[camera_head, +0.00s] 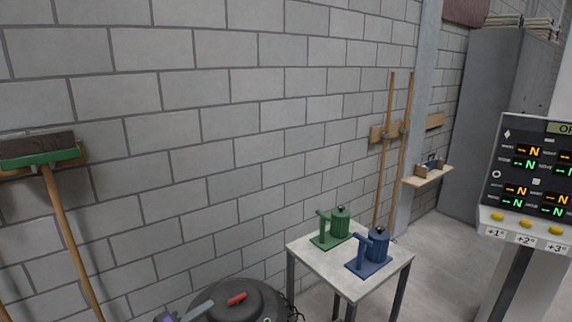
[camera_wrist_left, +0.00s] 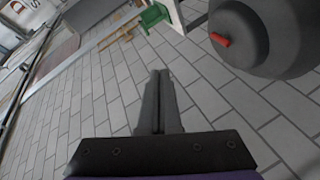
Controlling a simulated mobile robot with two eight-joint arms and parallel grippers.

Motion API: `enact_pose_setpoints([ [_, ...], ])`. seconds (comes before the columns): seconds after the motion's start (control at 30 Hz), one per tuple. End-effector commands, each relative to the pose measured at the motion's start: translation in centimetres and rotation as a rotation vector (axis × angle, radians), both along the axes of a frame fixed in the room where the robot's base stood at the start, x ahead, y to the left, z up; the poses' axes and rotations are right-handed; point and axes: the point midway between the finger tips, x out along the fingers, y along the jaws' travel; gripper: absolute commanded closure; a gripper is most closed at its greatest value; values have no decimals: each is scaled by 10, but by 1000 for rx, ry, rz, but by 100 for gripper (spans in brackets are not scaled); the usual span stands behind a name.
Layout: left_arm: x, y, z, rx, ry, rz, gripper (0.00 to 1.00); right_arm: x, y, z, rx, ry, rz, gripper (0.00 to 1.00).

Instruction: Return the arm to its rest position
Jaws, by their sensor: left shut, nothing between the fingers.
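My left gripper (camera_head: 208,304) shows at the bottom edge of the head view, its grey fingers near a dark round vessel (camera_head: 250,297) with a red handle (camera_head: 237,298). In the left wrist view, the two dark fingers of the gripper (camera_wrist_left: 160,75) lie together, shut and empty, with floor and wall blocks behind them. The dark vessel (camera_wrist_left: 285,40) with its red handle (camera_wrist_left: 220,40) is at the upper right there, apart from the fingers. Most of my left arm is out of the head view. My right gripper is in neither view.
A small white table (camera_head: 305,247) carries a green device (camera_head: 340,220) and a blue device (camera_head: 377,243). A control panel (camera_head: 530,180) stands at the right. A broom (camera_head: 65,220) leans on the left against the grey block wall (camera_head: 220,130). A grey cabinet (camera_head: 490,120) stands behind.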

Motion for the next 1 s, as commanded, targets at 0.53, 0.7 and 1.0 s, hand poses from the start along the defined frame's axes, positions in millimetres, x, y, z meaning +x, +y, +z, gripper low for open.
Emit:
enact_pose_setpoints([
  [0.53, -247, -53, -98, 860, 445, -251, 100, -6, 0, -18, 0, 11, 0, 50],
  [0.7, -278, -35, -110, 1014, 477, -251, 100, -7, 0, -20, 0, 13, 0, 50],
  [1.0, -284, -29, -112, 1055, 484, -247, 100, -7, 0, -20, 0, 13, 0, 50],
])
